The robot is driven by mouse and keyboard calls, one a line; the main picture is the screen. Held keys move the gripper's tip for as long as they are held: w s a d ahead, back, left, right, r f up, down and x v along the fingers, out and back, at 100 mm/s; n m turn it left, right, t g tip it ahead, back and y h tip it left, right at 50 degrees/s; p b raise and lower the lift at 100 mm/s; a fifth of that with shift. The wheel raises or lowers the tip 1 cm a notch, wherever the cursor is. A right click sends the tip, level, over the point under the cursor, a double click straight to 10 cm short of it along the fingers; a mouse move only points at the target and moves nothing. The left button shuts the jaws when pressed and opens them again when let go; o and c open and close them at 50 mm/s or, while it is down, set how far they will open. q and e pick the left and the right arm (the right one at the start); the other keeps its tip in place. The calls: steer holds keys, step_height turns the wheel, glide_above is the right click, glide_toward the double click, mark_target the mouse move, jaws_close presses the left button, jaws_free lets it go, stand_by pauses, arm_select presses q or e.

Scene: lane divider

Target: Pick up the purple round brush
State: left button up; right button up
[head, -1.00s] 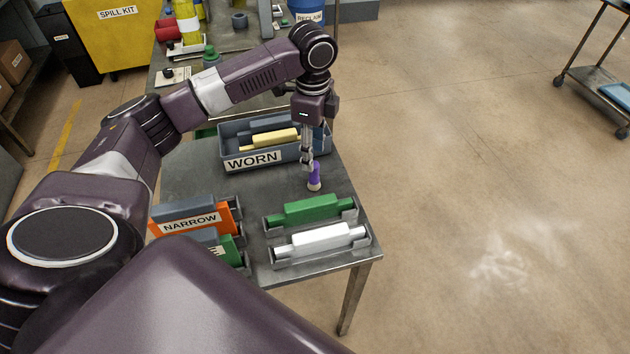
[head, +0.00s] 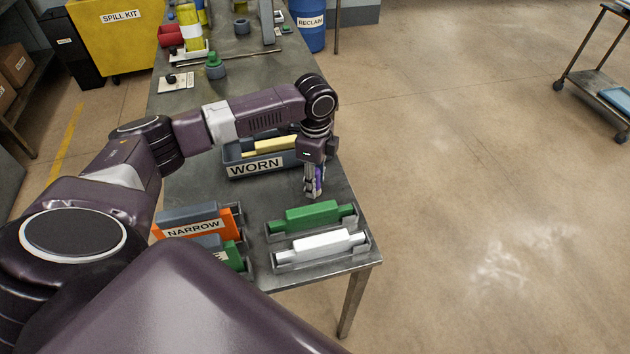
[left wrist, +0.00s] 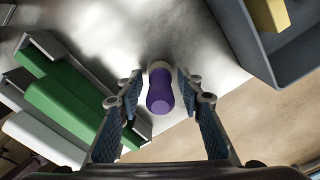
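The purple round brush (head: 320,179) stands on the metal table, mostly hidden behind my left gripper (head: 313,192). In the left wrist view the purple brush (left wrist: 160,95) has a purple body and a pale end at the table. The left gripper's fingers (left wrist: 160,84) are open, one on each side of the brush, with a narrow gap showing on each side. My right gripper is not in view.
The grey WORN bin (head: 255,170) stands just behind and left of the gripper. A green block (head: 313,214) and a white block (head: 318,244) sit in grey holders in front. The orange NARROW holder (head: 193,229) is at the left.

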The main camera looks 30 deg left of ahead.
arm_select(q)
jaws_close()
steer(key=shift+r, duration=0.1)
